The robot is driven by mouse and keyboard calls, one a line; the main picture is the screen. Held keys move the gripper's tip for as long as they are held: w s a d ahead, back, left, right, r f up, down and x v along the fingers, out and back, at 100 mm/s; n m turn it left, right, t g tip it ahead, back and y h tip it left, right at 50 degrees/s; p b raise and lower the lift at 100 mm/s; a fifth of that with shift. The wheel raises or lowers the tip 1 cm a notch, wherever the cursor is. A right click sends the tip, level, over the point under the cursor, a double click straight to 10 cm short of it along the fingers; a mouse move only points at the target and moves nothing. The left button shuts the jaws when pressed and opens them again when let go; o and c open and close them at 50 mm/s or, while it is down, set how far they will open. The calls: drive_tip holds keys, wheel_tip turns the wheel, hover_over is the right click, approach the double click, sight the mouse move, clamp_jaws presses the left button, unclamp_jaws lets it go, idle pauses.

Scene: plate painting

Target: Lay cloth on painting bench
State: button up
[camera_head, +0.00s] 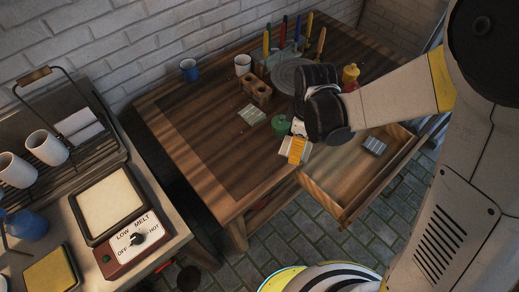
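The wooden painting bench (205,142) fills the middle of the view, with a front drawer (342,187) pulled open. A small white cloth with a yellow band (296,150) shows at the bench's front edge, directly below my gripper (298,128). My gripper comes in from the right, low over the bench's front. Its dark body hides most of the fingers, so I cannot tell whether they are closed on the cloth or whether the cloth rests on the bench. A pale green patterned piece (252,115) lies flat on the bench top to the left.
A green jar (279,124) stands close beside my gripper. A grey plate (284,76), upright brushes (266,42), a wooden holder (257,90), two cups (189,69) and a red-yellow bottle (350,75) stand farther back. A small grey item (374,146) lies in the drawer. The bench's left is clear.

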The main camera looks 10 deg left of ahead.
sight(286, 151)
drive_tip(key=a+n, duration=0.1)
drive_tip(key=s+a+n, duration=0.1)
drive_tip(key=a+n, duration=0.1)
drive_tip(key=shift+s+a, duration=0.25)
drive_tip(key=shift+a, duration=0.1)
drive_tip(key=shift+n, duration=0.3)
drive_tip(key=w+a+f+b, duration=0.1)
drive_tip(key=a+f, duration=0.1)
drive_tip(key=a, duration=0.1)
drive_tip(key=w+a+f+b, duration=0.1)
drive_tip(key=w+a+f, duration=0.1)
drive_tip(key=a, duration=0.1)
drive_tip(key=w+a+f+b, duration=0.1)
drive_tip(key=a+f, duration=0.1)
drive_tip(key=a, duration=0.2)
drive_tip(key=shift+w+f, duration=0.2)
drive_tip(key=shift+f, duration=0.1)
drive_tip(key=shift+f+b, duration=0.15)
drive_tip(key=shift+b, duration=0.15)
drive_tip(key=shift+f+b, duration=0.85)
drive_tip(key=shift+f, duration=1)
drive_tip(key=shift+f, duration=0.1)
drive_tip(key=shift+f, duration=0.15)
drive_tip(key=o, duration=1)
